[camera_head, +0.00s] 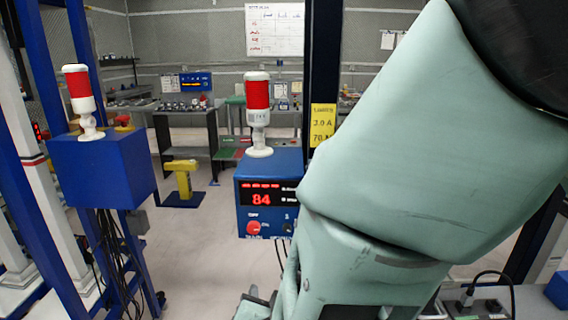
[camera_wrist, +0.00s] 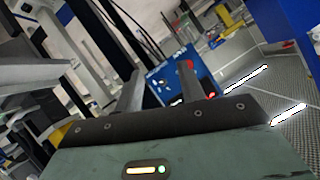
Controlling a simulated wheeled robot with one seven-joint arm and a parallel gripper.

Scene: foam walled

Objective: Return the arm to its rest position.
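My pale green arm (camera_head: 430,150) fills the right half of the head view and runs down to the bottom edge. Its far end is cut off there, so my gripper cannot be made out clearly in that view. In the wrist view my gripper (camera_wrist: 162,74) shows two dark fingers standing apart, with no held object visible between them. A blue control box (camera_wrist: 165,82) with a red knob appears in the background behind the fingers.
A blue box (camera_head: 265,212) with a red "84" display carries a red-and-white beacon (camera_head: 257,100). Another blue box (camera_head: 100,168) with a beacon (camera_head: 79,92) stands left. A dark post (camera_head: 322,60) stands beside my arm. Open floor (camera_head: 190,265) lies between the boxes.

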